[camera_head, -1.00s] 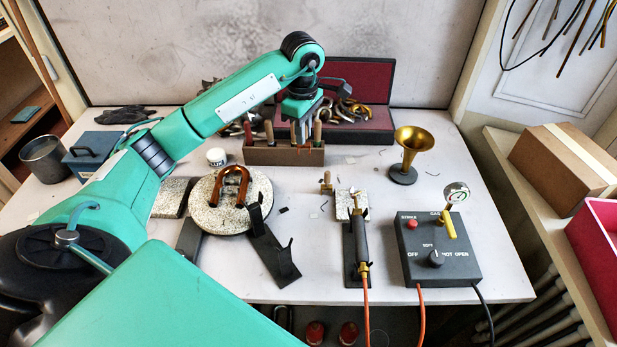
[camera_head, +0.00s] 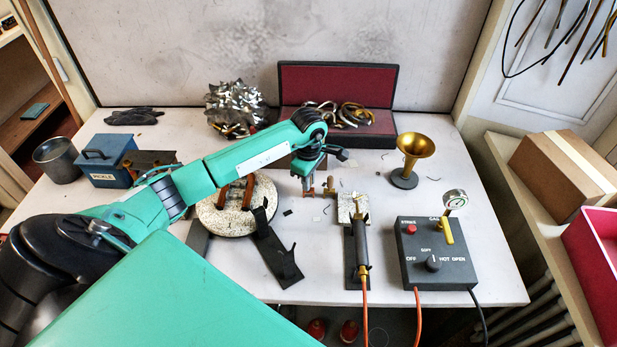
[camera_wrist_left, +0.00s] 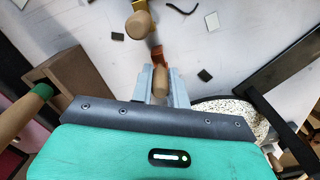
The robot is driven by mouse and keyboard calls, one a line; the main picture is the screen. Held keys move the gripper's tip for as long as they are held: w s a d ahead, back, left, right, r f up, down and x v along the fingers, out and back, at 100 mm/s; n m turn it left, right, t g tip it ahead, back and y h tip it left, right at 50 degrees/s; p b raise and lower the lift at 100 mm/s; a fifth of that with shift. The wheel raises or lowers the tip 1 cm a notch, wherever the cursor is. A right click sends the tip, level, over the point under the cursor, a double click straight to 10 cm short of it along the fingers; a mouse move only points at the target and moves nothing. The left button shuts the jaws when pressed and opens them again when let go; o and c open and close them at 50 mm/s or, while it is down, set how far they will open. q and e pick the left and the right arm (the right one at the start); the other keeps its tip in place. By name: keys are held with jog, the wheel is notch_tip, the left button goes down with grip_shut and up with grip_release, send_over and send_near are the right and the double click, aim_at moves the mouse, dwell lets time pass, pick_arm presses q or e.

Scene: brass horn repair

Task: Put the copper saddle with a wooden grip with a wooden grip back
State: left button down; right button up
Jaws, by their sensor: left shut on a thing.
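My left gripper (camera_head: 308,190) is low over the middle of the table. In the left wrist view its fingers (camera_wrist_left: 160,84) are shut on the wooden grip (camera_wrist_left: 160,80) of the copper saddle (camera_wrist_left: 159,55). The copper part shows just beyond the fingertips. I cannot tell whether it touches the table. Close beyond it stands a brass piece with a wooden knob (camera_wrist_left: 138,24), which also shows in the head view (camera_head: 330,187). My right gripper is not in view.
A speckled round plate (camera_head: 225,220) carries a copper bow (camera_head: 249,190), partly behind my arm. A blue box (camera_head: 103,160) is at the left. A red-lined case (camera_head: 338,85) is behind.

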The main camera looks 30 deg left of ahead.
pick_arm(q)
jog(key=shift+f, duration=0.15)
jog(key=c, duration=1.4)
grip_release()
jog(key=shift+o, duration=0.2)
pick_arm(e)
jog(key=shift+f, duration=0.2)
pick_arm(q)
jog(key=shift+r, duration=0.3)
notch_tip(320, 180, up, 10)
jog(key=b, duration=0.3)
jog(key=shift+r+b, duration=0.2)
jog(key=shift+b, duration=0.1)
jog(key=shift+r, duration=0.7)
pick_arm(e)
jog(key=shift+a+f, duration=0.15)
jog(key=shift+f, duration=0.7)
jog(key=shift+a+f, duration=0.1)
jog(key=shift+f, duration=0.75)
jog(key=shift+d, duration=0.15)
